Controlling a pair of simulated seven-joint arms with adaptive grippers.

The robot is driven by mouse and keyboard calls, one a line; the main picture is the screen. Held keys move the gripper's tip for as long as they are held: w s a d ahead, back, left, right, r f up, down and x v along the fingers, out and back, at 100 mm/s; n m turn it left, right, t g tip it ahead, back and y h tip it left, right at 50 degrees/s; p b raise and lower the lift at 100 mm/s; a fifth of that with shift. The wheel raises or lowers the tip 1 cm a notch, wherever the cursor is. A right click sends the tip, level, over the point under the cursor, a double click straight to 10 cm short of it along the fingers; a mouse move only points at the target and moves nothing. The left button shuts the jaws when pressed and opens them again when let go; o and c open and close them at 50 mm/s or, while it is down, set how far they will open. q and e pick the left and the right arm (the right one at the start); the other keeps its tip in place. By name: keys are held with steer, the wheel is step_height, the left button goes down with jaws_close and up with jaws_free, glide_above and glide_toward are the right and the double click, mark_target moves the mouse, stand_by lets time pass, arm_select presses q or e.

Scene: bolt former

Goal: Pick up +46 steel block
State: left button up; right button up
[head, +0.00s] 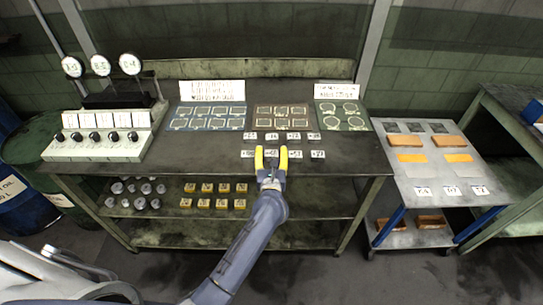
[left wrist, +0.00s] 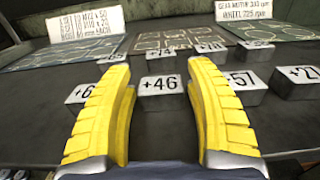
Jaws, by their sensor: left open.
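My left gripper also shows in the head view (head: 271,155), open and empty over the bench's front part. The fingers stand on either side of the block's label; I cannot tell whether they touch it. My right gripper is not in view.
A +57 block (left wrist: 244,84) and a +21 block (left wrist: 299,80) stand to the right. A block partly hidden by the left finger (left wrist: 82,92) stands to the left. Another row of blocks (head: 293,136) lies behind. Marked panels (head: 208,117) lie farther back.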

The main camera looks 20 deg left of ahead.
arm_select(q)
steer(key=shift+c, duration=0.2)
jaws_close()
steer(key=shift+r, duration=0.15)
